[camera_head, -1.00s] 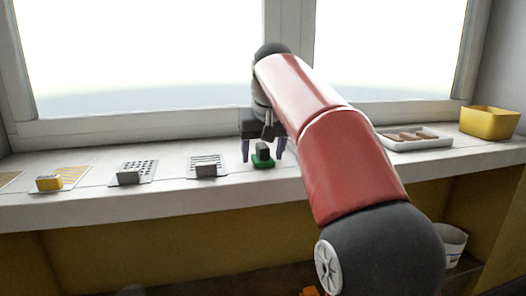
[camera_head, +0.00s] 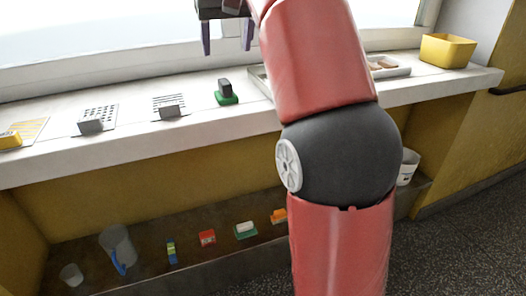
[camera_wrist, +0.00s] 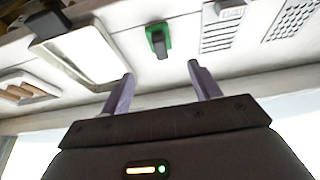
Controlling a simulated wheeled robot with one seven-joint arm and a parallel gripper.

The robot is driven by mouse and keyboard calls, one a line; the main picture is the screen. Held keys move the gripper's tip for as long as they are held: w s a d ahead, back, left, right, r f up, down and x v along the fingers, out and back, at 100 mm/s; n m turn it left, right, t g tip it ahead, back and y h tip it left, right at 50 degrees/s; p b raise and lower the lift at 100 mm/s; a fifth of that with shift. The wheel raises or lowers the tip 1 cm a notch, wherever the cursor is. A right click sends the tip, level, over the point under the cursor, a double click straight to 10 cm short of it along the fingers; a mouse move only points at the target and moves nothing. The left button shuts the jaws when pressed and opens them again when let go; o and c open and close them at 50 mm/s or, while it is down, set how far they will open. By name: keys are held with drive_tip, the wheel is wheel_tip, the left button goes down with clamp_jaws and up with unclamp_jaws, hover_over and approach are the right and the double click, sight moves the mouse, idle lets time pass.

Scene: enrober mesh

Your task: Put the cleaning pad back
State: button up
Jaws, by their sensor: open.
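A green pad with a dark grip block (camera_head: 227,98) sits on the white sill, and it also shows in the wrist view (camera_wrist: 167,36). I take it to be the cleaning pad, though I cannot be sure. My gripper (camera_head: 227,50) is open and empty, raised above the sill and apart from the pad. In the wrist view its two purple fingers (camera_wrist: 160,72) stand wide apart with nothing between them, and the pad lies beyond them.
Patterned cards with blocks, including a grey one (camera_head: 170,111), lie left of the pad. A pale-rimmed tray (camera_wrist: 117,66) lies beside it, partly behind my arm in the head view. A yellow bin (camera_head: 447,51) stands far right. Several small items, including a red one (camera_head: 207,237), sit on the lower shelf.

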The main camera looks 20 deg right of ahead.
drive_tip(key=s+f+t, duration=0.1)
drive_tip(key=s+f, duration=2.3)
drive_tip(key=f, duration=0.4)
drive_tip(key=shift+f, duration=0.4)
